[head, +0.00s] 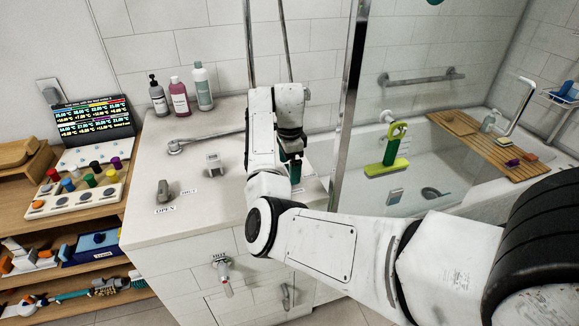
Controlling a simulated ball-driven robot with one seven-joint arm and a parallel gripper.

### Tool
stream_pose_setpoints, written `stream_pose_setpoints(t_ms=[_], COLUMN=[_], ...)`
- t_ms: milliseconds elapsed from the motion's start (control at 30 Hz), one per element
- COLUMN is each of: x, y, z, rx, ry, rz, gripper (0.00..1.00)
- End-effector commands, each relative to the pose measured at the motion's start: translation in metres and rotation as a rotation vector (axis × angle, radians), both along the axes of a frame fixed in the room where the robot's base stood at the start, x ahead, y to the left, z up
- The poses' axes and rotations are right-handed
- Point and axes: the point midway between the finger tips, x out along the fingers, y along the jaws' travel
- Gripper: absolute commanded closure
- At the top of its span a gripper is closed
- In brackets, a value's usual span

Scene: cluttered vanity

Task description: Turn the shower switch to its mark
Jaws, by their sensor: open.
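A small grey switch (163,190) stands on the left part of the white counter top, with a printed label reading OPEN (165,210) just in front of it. A second small label (188,191), too small to read surely, lies to its right. No wording names it the shower switch. My gripper (294,178) points down near the right end of the counter, well to the right of the grey switch. It is open, its fingers are partly hidden by my own arm, and I see nothing held.
A metal faucet (205,142), a square metal fitting (213,161) and several bottles (179,97) stand on the counter (140,228). A tap labelled HOT (222,268) is on its front. A glass panel edge (349,100) stands right of my gripper, before the bathtub (465,205).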

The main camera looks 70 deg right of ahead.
Motion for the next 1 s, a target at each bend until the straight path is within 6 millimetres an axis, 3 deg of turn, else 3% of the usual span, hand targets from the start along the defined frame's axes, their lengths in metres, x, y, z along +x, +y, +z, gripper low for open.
stream_pose_setpoints(t_ms=[400,1000], x=[-0.0002,-0.0002], y=[0.0001,0.0001], z=[-0.0084,-0.008], rx=[-0.001,0.0], ry=[-0.001,0.0], rz=[-0.001,0.0], gripper=[0.02,0.58])
